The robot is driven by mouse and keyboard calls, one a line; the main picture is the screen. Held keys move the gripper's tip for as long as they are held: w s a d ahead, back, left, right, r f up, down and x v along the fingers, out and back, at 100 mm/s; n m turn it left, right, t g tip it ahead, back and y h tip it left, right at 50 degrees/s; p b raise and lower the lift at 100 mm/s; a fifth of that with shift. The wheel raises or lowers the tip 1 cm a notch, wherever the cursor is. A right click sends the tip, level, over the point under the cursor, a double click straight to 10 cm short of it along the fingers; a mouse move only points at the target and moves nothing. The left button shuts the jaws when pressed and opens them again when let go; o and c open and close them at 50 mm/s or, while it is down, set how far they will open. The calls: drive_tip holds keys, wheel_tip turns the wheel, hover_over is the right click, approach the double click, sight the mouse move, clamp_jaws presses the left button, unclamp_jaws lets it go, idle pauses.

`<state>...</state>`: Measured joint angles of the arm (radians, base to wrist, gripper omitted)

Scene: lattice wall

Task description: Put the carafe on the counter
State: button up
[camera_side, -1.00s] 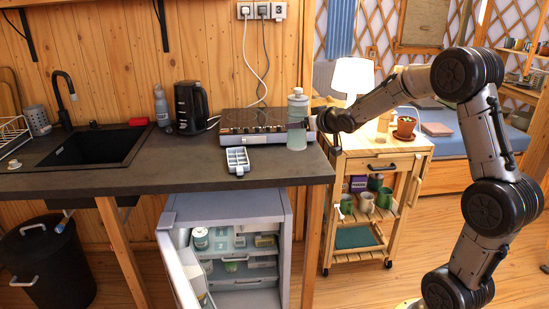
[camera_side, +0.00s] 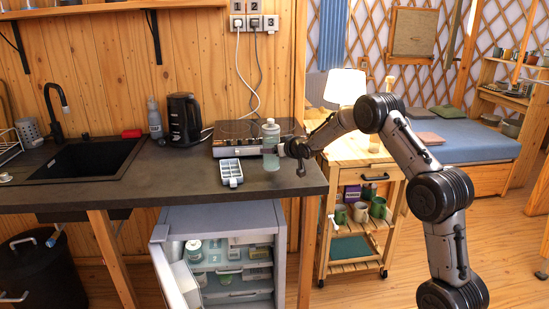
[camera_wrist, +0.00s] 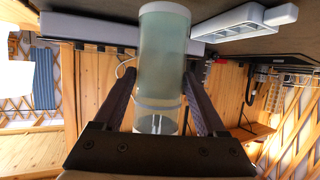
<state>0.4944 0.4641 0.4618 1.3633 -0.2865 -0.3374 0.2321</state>
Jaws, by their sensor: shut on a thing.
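The carafe (camera_side: 270,146) is a pale green, translucent vessel with a clear neck and a light cap. It stands upright at the right end of the dark counter (camera_side: 120,182), in front of the hob. Its base is at or just above the counter top; I cannot tell whether it touches. My gripper (camera_side: 284,149) comes from the right and is shut on the carafe. In the wrist view, which is upside down, the carafe (camera_wrist: 164,45) sits between the two fingers of my gripper (camera_wrist: 160,88), its base toward the counter.
A white ice tray (camera_side: 230,173) lies just left of the carafe. The hob (camera_side: 240,130) is behind it, the kettle (camera_side: 183,119) and sink (camera_side: 85,158) further left. An open small fridge (camera_side: 222,255) is below. A wooden cart (camera_side: 363,150) stands right. The counter's front middle is clear.

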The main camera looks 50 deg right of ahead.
sight(275, 157)
drive_tip(key=shift+f, duration=1.35)
drive_tip(key=shift+f, duration=0.2)
drive_tip(key=o, duration=1.6)
drive_tip(key=shift+f, duration=0.1)
drive_tip(key=shift+c, duration=0.2)
